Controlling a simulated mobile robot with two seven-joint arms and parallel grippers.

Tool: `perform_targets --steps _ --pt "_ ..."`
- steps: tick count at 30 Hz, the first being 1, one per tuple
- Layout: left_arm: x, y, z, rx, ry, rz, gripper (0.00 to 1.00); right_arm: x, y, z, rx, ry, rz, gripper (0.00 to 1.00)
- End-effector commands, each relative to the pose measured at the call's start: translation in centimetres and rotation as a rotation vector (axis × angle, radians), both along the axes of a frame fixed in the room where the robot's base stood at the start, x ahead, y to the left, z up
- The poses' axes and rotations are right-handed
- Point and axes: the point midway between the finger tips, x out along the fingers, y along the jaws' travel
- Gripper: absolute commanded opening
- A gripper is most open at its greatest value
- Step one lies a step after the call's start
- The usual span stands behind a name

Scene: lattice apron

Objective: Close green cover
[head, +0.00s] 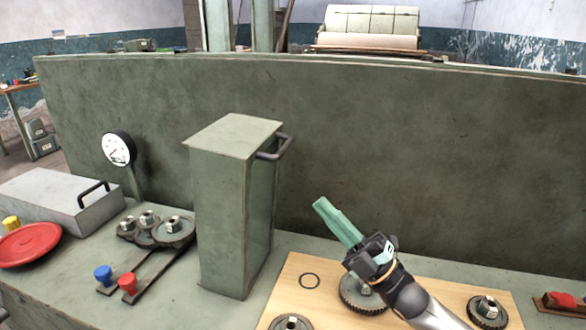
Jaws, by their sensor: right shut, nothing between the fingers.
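The green cover (232,205) is a tall grey-green box shape standing upright on the bench in the middle of the head view. A dark bar handle (275,147) sticks out to the right near its top. I cannot see its hinge or its inside. My right gripper (323,208) is to the right of the cover and lower than the handle, apart from both. Its teal fingers are shut together, empty, and point up and left. My left gripper is not in view.
A wooden board (290,285) with gears lies under my right arm. Left of the cover are meshed gears (150,228), a blue knob (103,274), a red knob (128,283), a grey box (62,195) with a handle, a red disc (30,243) and a gauge (118,148). A green wall panel (430,150) stands behind.

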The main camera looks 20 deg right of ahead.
Motion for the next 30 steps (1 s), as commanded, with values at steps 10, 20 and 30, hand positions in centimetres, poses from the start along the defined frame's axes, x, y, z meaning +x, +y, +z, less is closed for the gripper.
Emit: perform_targets --steps 10,20,30 --pt "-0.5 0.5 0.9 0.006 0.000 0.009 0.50 3.9 3.6 4.6 0.001 -0.003 0.001 0.00" --pt "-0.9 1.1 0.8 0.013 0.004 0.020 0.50 5.3 4.9 5.8 0.001 0.001 0.001 0.00" --pt "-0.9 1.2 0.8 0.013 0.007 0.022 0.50 5.3 4.9 5.9 0.000 0.001 0.001 0.00"
